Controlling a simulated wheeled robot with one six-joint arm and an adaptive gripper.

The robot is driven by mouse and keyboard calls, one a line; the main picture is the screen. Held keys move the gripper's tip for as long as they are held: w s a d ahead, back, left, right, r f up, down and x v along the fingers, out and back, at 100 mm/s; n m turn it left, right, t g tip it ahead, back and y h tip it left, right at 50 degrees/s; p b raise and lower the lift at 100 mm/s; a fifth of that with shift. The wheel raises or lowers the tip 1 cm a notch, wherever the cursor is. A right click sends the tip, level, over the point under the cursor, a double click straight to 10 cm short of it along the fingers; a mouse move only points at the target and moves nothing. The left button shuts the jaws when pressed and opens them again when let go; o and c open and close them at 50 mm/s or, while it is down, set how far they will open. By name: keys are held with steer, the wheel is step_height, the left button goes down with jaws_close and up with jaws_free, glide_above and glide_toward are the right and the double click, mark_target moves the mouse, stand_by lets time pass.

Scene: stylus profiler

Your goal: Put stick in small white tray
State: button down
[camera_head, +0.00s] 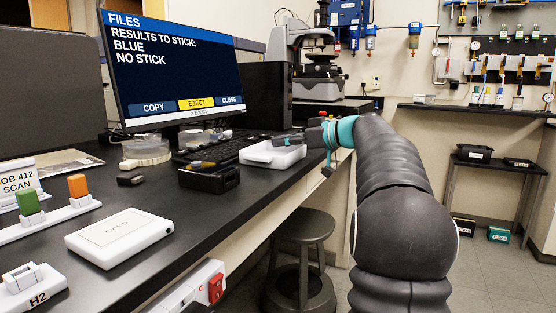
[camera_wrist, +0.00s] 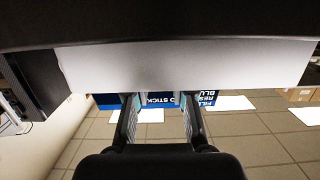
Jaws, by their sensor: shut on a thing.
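The small white tray (camera_head: 262,157) lies on the black bench, right of the keyboard and near the bench's front edge. My gripper (camera_head: 290,141) is over the tray's far right part, reaching in from the right. In the wrist view my gripper (camera_wrist: 158,99) has its two dark fingers with teal pads pointing up the picture, a narrow gap showing between them. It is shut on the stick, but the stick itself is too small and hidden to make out. I cannot tell whether the stick touches the tray.
A monitor (camera_head: 170,65) reads "RESULTS TO STICK: BLUE, NO STICK". A black open box (camera_head: 208,180) stands left of the tray. A holder (camera_head: 50,222) bears a green and an orange stick. A stool (camera_head: 303,228) stands below the bench.

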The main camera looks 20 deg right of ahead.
steer(key=c, duration=0.9)
jaws_free()
steer(key=v, duration=1.2)
